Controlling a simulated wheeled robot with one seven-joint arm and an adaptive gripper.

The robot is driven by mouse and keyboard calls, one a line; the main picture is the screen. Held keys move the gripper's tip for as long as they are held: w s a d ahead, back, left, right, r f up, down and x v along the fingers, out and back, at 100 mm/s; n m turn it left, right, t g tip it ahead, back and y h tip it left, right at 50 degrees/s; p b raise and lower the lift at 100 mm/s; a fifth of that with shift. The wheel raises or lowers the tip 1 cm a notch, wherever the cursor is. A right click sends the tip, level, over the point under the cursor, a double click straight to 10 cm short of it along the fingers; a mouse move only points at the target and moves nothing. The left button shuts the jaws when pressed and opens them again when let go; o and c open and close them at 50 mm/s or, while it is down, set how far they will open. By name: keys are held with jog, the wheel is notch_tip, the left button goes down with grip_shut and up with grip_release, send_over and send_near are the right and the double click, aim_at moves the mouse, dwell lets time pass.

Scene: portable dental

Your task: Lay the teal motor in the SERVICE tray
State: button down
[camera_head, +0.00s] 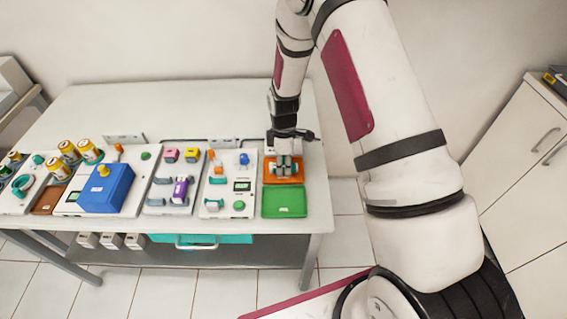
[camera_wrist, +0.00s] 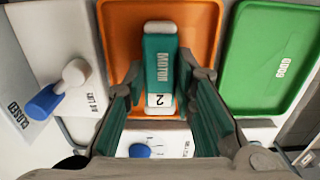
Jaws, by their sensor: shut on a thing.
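The teal motor (camera_wrist: 158,48), with white ends and a label reading MOTOR and 2, is between the fingers of my gripper (camera_wrist: 163,78) in the wrist view. My gripper is shut on it. The motor is over the orange tray (camera_wrist: 205,20); I cannot tell whether it touches the tray floor. In the head view my gripper (camera_head: 284,166) points down over the same orange tray (camera_head: 269,179) at the table's right end. No SERVICE label shows; the orange tray's lettering may be hidden.
A green tray (camera_wrist: 262,85) labelled GOOD lies beside the orange one. A panel with a blue and white valve handle (camera_wrist: 60,92) is on the other side. A blue box (camera_head: 106,189), coloured parts and yellow jars (camera_head: 88,151) fill the table further left.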

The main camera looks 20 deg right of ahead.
dwell(0.4)
jog(key=c, duration=1.2)
grip_release()
jog(key=shift+c, duration=0.2)
notch_tip(320, 180, up, 12)
jog(key=s+r+m+t, duration=0.1)
jog(key=s+r+m, duration=0.3)
jog(key=r, duration=0.6)
jog(key=s+r+m+t, duration=0.1)
jog(key=s+r+m, duration=0.1)
jog(key=s+r, duration=0.5)
jog(key=s+r+m+t, duration=0.3)
jog(key=s+r+m, duration=0.5)
jog(key=s, duration=0.8)
notch_tip(320, 180, up, 3)
jog(key=shift+s+f, duration=0.15)
jog(key=shift+s, duration=0.1)
